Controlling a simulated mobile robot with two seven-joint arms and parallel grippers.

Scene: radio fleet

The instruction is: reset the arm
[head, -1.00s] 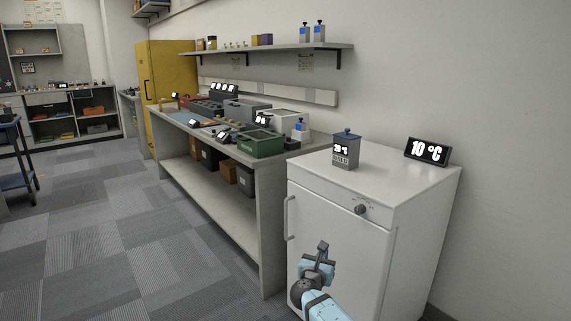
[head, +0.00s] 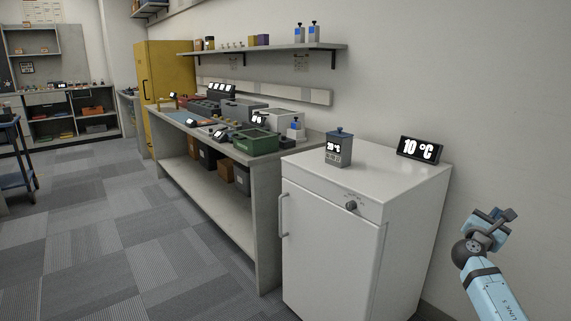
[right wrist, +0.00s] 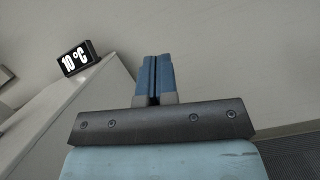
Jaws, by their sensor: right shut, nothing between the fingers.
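My right arm comes in from the lower right of the head view. Its gripper (head: 500,220) is right of the white fridge (head: 335,235), apart from it and in front of the bare wall. In the right wrist view the two blue fingers (right wrist: 154,80) are together with nothing between them. My left gripper is not in the head view.
A grey box with a small display (head: 338,150) and a "10 °C" display (head: 421,149) stand on the fridge. A workbench (head: 262,215) with instruments and a green tray (head: 255,143) is left of the fridge.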

